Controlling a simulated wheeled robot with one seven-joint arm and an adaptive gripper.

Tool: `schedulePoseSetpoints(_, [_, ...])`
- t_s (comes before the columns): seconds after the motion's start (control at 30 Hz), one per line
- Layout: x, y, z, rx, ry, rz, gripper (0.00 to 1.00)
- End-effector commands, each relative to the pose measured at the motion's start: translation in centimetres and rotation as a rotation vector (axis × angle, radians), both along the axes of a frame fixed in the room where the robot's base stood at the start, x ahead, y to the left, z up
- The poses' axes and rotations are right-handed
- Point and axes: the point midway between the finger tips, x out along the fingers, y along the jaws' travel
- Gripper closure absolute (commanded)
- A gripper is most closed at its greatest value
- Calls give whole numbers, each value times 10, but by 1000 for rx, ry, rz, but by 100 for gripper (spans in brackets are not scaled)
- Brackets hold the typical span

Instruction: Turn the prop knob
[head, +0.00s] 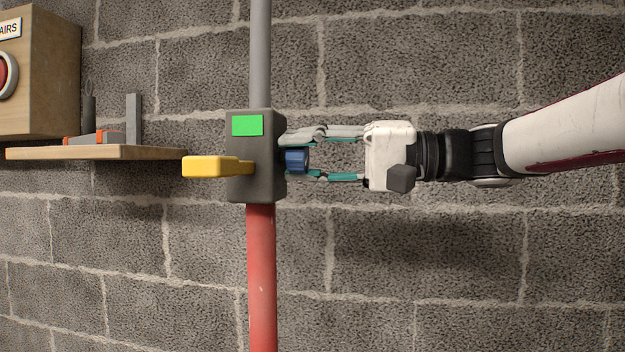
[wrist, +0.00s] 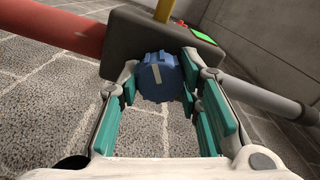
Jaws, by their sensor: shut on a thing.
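The blue ridged prop knob (head: 297,160) sticks out of the right side of a dark grey box (head: 240,190) on an upright pole. In the wrist view the knob (wrist: 157,82) faces me, with a pale line mark across its face, tilted slightly off the finger direction. My gripper (head: 291,156) comes in from the right, with one finger above and one below the knob. It is shut on the knob near the fingertips. The box has a green panel (head: 247,125) on its front and a yellow lever (head: 205,166) pointing left.
The pole is grey (head: 260,50) above the box and red (head: 261,285) below it. A wooden shelf (head: 150,153) with small grey and orange parts and a wooden box (head: 50,70) with a red button are at left. A block wall stands behind. The space right of the pole below my arm is clear.

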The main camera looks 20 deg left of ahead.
Motion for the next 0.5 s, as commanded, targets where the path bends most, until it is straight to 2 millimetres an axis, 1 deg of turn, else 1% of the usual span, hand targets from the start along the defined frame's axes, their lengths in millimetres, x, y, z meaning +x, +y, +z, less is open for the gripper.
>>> schedulePoseSetpoints(0.03, [2,0,-6,8,-45,3,96])
schedulePoseSetpoints(0.3, [2,0,-7,58,-260,4,96])
schedulePoseSetpoints(0.5, [1,0,-6,87,-378,4,96])
